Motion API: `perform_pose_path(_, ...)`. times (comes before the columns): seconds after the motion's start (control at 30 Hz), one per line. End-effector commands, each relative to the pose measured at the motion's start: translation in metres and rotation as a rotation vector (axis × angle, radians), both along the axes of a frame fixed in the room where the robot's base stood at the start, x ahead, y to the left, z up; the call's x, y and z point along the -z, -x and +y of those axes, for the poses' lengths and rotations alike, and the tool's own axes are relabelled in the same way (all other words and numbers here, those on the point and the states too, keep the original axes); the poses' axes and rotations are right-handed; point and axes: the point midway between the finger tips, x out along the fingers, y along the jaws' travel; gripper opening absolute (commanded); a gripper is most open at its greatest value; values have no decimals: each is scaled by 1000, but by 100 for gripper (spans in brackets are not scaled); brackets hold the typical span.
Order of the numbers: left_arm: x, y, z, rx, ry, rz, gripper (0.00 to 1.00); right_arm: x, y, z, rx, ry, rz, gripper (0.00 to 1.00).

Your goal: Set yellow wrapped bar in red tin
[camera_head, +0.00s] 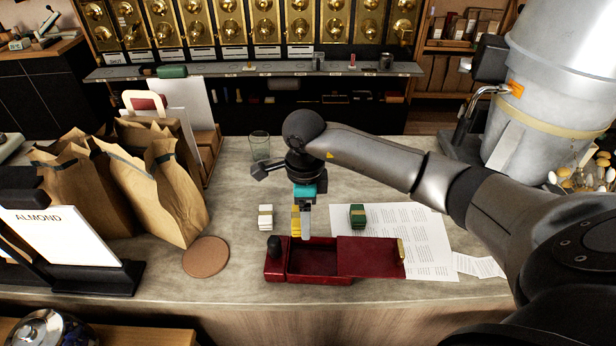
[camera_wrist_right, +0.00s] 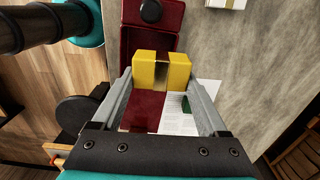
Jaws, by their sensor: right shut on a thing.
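My right gripper (camera_head: 303,222) is shut on the yellow wrapped bar (camera_head: 295,222). In the right wrist view the bar (camera_wrist_right: 147,72) sits between the two grey fingers of the gripper (camera_wrist_right: 162,75), with a darker gold band around its middle. The red tin (camera_head: 311,278) stands open near the counter's front edge, and its lid (camera_head: 370,257) lies out to the right. The bar is held upright over the tin's rear side; its exact height above the tin is hard to tell. The tin (camera_wrist_right: 137,33) also shows behind the bar in the right wrist view. My left gripper is not seen.
A white wrapped bar (camera_head: 265,217) lies left of the gripper, a green one (camera_head: 357,216) right of it on printed paper (camera_head: 418,240). A round brown coaster (camera_head: 205,257), paper bags (camera_head: 165,190) and a glass (camera_head: 259,146) stand leftward.

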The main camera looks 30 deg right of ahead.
Motion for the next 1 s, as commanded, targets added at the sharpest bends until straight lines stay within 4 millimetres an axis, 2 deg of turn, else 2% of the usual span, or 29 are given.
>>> perform_pose_path(0.03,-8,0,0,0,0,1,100,1,5,3,1,-2,3,21)
perform_pose_path(0.13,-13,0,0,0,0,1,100,6,10,7,2,-4,0,21)
perform_pose_path(0.6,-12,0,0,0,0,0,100,11,12,8,2,-5,-3,21)
perform_pose_path(0.77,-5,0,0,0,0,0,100,16,12,8,2,-6,-3,21)
perform_pose_path(1.0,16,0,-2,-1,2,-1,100,39,12,8,3,-5,-2,21)
